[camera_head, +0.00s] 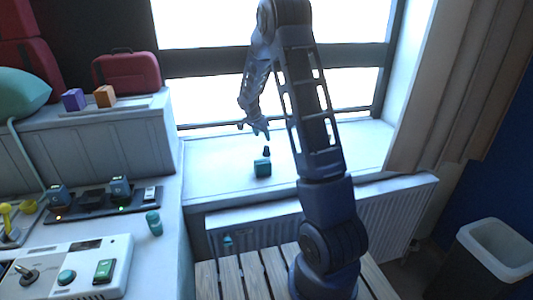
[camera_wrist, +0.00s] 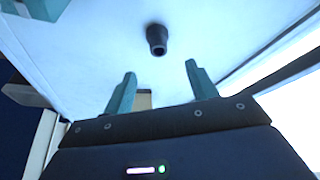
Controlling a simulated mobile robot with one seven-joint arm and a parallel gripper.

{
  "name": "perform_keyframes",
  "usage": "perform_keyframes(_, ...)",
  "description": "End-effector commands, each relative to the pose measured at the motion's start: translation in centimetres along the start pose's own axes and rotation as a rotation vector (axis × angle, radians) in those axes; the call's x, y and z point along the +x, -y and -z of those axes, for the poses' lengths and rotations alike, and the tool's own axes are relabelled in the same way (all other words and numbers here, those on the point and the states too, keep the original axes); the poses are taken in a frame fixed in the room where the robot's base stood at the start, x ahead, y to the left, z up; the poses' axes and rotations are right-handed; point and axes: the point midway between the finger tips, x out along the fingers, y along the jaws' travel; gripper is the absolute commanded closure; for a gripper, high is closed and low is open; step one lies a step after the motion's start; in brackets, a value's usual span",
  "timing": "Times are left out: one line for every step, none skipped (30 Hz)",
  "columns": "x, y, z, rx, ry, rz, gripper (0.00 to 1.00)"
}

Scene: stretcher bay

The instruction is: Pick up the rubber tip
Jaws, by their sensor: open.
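The rubber tip (camera_wrist: 157,40) is a small dark hollow cylinder with its open end showing in the wrist view. It sits on the pale windowsill (camera_wrist: 90,65). In the camera_head view a small dark piece, which looks like the same tip (camera_head: 266,151), is on the sill (camera_head: 215,165) just behind a teal block. My gripper (camera_wrist: 160,69) is open, with its two teal fingers apart and nothing between them. The tip is beyond the fingertips, roughly centred between them. In the camera_head view my gripper (camera_head: 260,131) hangs just above the tip.
The teal block (camera_head: 262,169) is close in front of the tip. The window frame (camera_head: 220,62) rises behind the sill, and a curtain (camera_head: 450,90) hangs at right. A counter (camera_head: 170,215) with devices stands at left. The sill around the tip is otherwise clear.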

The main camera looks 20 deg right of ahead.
Motion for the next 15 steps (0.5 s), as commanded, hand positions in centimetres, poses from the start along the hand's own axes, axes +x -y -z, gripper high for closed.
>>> perform_keyframes(0.8, -0.1, 0.0, 0.000, 0.001, -0.002, 0.43)
perform_keyframes(1.2, -0.1, -0.1, -0.001, 0.002, -0.002, 0.43)
perform_keyframes(1.8, -0.1, -0.1, -0.001, 0.002, -0.003, 0.43)
perform_keyframes(2.3, -0.1, -0.1, -0.002, 0.002, -0.003, 0.43)
perform_keyframes(2.7, -0.1, -0.1, -0.002, 0.001, -0.003, 0.43)
perform_keyframes(3.2, -0.1, -0.1, -0.002, 0.001, -0.002, 0.43)
perform_keyframes(3.6, -0.1, -0.1, -0.002, 0.001, -0.002, 0.43)
perform_keyframes(3.9, -0.1, 0.0, -0.001, 0.001, -0.002, 0.43)
perform_keyframes(4.1, -0.1, 0.0, -0.001, 0.001, -0.001, 0.43)
perform_keyframes(4.2, -0.1, 0.0, 0.000, 0.001, -0.001, 0.43)
perform_keyframes(4.4, -0.1, 0.0, 0.000, 0.001, -0.001, 0.43)
perform_keyframes(4.5, -0.1, 0.0, 0.000, 0.001, 0.000, 0.43)
perform_keyframes(4.7, -0.1, -0.1, -0.001, 0.001, 0.000, 0.43)
perform_keyframes(4.9, -0.1, -0.1, -0.001, 0.001, -0.001, 0.43)
perform_keyframes(5.3, -0.1, -0.1, -0.002, 0.002, -0.001, 0.43)
